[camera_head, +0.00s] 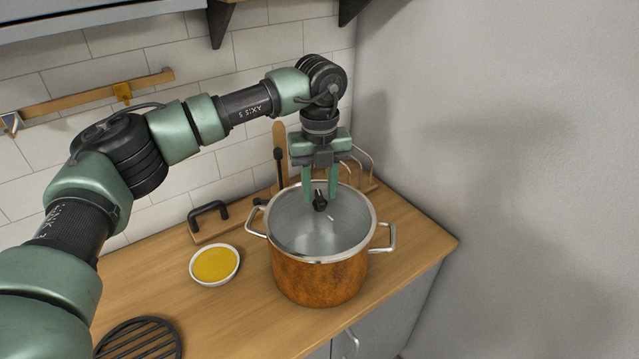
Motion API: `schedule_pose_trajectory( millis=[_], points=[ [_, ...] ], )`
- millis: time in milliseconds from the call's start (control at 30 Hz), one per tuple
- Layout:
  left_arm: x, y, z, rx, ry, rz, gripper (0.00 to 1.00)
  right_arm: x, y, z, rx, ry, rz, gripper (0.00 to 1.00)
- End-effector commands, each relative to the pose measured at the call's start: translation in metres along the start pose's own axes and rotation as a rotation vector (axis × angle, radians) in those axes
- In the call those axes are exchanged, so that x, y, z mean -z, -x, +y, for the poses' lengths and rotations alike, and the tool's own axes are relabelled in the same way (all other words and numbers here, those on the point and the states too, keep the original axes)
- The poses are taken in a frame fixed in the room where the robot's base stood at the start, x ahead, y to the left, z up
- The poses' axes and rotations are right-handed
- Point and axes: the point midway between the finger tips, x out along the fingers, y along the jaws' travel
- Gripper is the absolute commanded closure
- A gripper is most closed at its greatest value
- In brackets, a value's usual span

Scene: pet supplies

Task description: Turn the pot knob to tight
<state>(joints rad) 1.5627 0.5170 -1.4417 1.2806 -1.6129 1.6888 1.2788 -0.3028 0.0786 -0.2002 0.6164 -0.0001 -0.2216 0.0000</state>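A copper-brown pot (318,281) with metal side handles stands on the wooden counter. A clear glass lid (290,228) with a metal rim covers it. The black pot knob (320,204) sits at the middle of the lid. My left gripper (321,196) points down over the lid with its two green fingers apart, one on each side of the knob in the picture. I see gaps between the fingers and the knob; their exact height over the lid is hard to tell. My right gripper is not in view.
A white bowl (214,265) of yellow contents sits left of the pot. A black round grate (138,341) lies at the front left. A wooden board with a black handle (208,212) and a wire rack (361,161) are behind. A grey wall (520,150) rises at right.

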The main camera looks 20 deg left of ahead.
Motion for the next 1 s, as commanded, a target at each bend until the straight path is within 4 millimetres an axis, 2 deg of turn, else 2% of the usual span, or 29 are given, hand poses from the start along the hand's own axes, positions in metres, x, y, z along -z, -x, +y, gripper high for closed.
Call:
schedule_pose_trajectory(
  millis=[100, 233, 267, 367, 400, 733, 1000],
  points=[
    [0.000, -0.002, 0.000, 0.000, 0.000, 0.000, 0.65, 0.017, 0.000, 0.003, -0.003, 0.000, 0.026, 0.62],
    [0.000, -0.002, 0.000, 0.000, 0.000, -0.001, 0.65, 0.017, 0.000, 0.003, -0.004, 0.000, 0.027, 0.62],
    [0.000, -0.001, 0.000, 0.000, 0.000, -0.001, 0.70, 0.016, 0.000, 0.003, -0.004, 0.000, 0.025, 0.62],
    [0.000, -0.001, 0.000, 0.000, 0.001, -0.001, 0.98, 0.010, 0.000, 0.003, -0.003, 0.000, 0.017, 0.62],
    [0.000, -0.001, 0.000, 0.000, 0.001, -0.001, 1.00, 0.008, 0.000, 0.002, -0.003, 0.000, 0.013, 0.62],
    [-0.001, -0.002, 0.000, 0.000, -0.022, -0.001, 1.00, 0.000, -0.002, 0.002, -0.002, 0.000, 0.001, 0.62],
    [-0.001, -0.004, -0.001, 0.000, -0.160, -0.002, 1.00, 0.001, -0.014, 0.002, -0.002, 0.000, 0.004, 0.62]
  ],
)
